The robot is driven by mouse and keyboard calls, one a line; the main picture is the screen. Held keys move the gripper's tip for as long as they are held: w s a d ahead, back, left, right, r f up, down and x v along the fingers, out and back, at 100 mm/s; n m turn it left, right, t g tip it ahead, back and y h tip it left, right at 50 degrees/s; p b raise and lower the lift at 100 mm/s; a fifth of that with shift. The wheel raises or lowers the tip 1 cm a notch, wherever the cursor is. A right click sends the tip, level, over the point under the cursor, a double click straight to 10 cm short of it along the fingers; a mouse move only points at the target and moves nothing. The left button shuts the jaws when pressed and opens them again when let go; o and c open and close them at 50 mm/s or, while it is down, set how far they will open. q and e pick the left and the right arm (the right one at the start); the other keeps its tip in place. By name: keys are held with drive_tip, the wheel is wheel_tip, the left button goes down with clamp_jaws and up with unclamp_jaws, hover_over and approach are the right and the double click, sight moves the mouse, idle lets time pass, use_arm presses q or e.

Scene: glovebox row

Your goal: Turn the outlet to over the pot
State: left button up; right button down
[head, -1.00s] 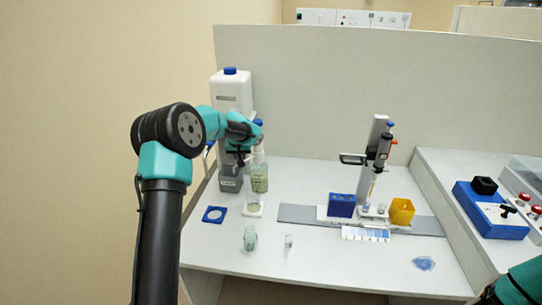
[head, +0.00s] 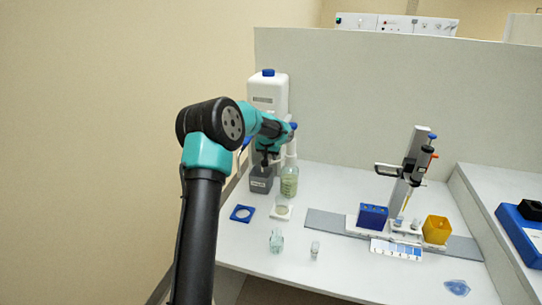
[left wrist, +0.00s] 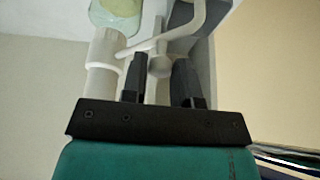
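A glass bottle (head: 289,183) with pale green contents and a white pump top stands at the back left of the bench. In the left wrist view, a bent white tube (left wrist: 195,25), apparently the outlet, runs above my fingers beside a white cylinder (left wrist: 103,55). My left gripper (head: 268,160) is at the bottle's upper left. Its dark fingers (left wrist: 160,72) stand apart with a white rounded piece between them; whether they grip it is unclear. A small clear glass jar (head: 277,241), possibly the pot, stands in front. My right gripper is out of view.
A white container with a blue cap (head: 268,95) stands behind my arm. A blue square ring (head: 242,213) and a white square holder (head: 280,212) lie before the bottle. A small vial (head: 315,249), a blue rack (head: 372,217) and a yellow box (head: 436,229) stand to the right.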

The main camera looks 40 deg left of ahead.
use_arm(q)
drive_tip(key=o, duration=0.3)
drive_tip(key=shift+o, duration=0.2)
drive_tip(key=shift+r, duration=0.1)
drive_tip(key=v, duration=1.7)
drive_tip(key=shift+r, duration=0.1)
drive_tip(key=shift+c, duration=0.5)
